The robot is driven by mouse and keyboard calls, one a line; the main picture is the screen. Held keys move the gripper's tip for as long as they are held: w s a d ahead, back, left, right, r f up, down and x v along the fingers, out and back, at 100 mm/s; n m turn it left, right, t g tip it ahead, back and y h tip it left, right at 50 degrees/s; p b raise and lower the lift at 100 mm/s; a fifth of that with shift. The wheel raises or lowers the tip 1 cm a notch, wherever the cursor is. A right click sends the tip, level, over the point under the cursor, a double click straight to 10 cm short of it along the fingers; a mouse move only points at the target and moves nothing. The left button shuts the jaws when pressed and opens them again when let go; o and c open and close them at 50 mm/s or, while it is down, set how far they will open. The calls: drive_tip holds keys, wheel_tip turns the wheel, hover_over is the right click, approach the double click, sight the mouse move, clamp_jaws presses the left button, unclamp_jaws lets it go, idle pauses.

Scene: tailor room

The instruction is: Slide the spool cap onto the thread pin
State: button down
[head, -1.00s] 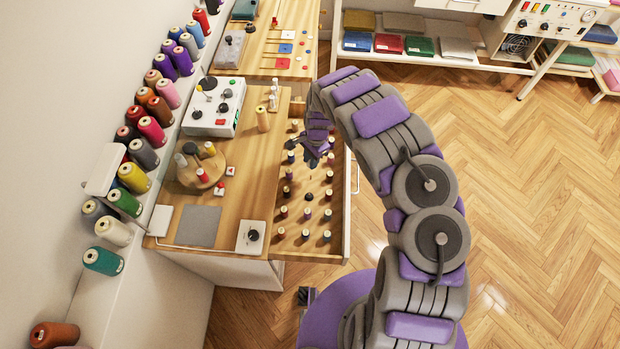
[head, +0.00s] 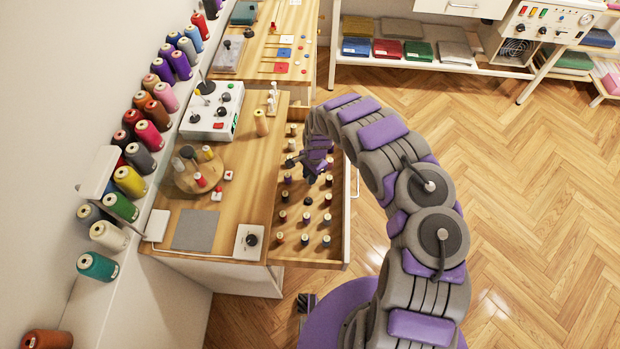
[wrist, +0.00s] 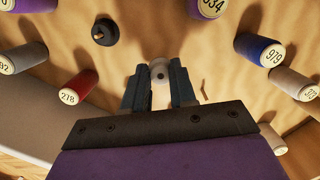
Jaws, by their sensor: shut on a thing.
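My gripper (wrist: 160,88) is shut on a small pale, rounded piece (wrist: 160,70) with a dark spot in its middle; it looks like the spool cap. The fingers hide its sides. In the wrist view, a dark round base with a short stub (wrist: 103,33) stands on the wood, up and left of the fingers and apart from the held piece. It may be the thread pin, but I cannot be sure. In the head view, my gripper (head: 292,161) is over the open drawer (head: 346,225); the held piece is too small to make out there.
Numbered spools stand around the gripper in the wrist view, among them a red one (wrist: 78,87) and a blue one (wrist: 258,48). Several spools stand in rows in the drawer. A control box (head: 212,112) and a round wooden stand (head: 190,182) are on the worktop.

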drive_tip(key=shift+f, duration=0.85)
drive_tip(key=c, duration=0.9)
unclamp_jaws()
drive_tip(key=shift+w, duration=0.1)
